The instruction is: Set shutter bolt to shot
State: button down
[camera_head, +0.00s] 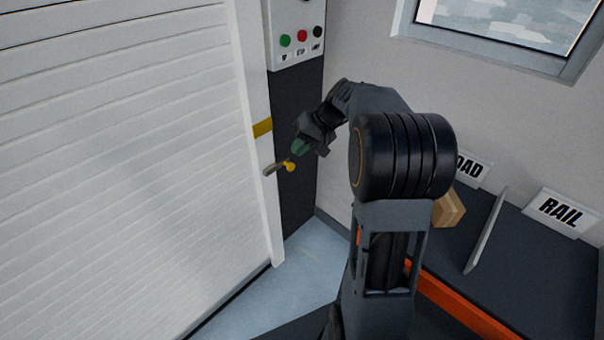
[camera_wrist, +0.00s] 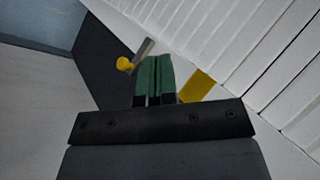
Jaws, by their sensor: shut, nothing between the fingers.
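The shutter bolt (camera_head: 273,169) is a short grey bar with a yellow knob (camera_head: 290,167), low on the dark panel at the right edge of the white shutter (camera_head: 130,150). In the wrist view the bolt's bar (camera_wrist: 144,47) and yellow knob (camera_wrist: 125,64) show just beyond my fingertips. My gripper (camera_head: 291,156) has green fingers; it is shut and empty, close to the knob. In the wrist view my gripper (camera_wrist: 154,58) is pressed together beside the bar. Whether the fingers touch the bolt I cannot tell.
A yellow band (camera_head: 262,128) marks the shutter's frame above the bolt. A control box (camera_head: 297,35) with coloured buttons hangs above. A dark table (camera_head: 540,265) with an upright divider (camera_head: 486,230), a cardboard box (camera_head: 448,208) and signs stands at right. A window (camera_head: 510,25) is upper right.

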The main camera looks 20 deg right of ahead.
jog(key=w+d+f+t+y+b, duration=0.2)
jog(key=d+f, duration=0.4)
jog(key=d, duration=0.3)
jog(key=w+d+f+t+y+b, duration=0.3)
jog(key=w+d+f+b, duration=0.1)
jog(key=w+d+f, duration=0.2)
jog(key=d+f, duration=0.1)
jog(key=d, duration=0.1)
jog(key=shift+w+d, duration=0.35)
jog(key=shift+d, duration=0.05)
jog(key=shift+a, duration=0.1)
jog(key=s+a+b+x, duration=0.1)
jog(key=s+x, duration=0.1)
jog(key=x, duration=1)
jog(key=shift+a+f, duration=0.4)
jog(key=shift+f, duration=0.15)
jog(key=shift+w, duration=0.1)
jog(key=shift+b, duration=0.3)
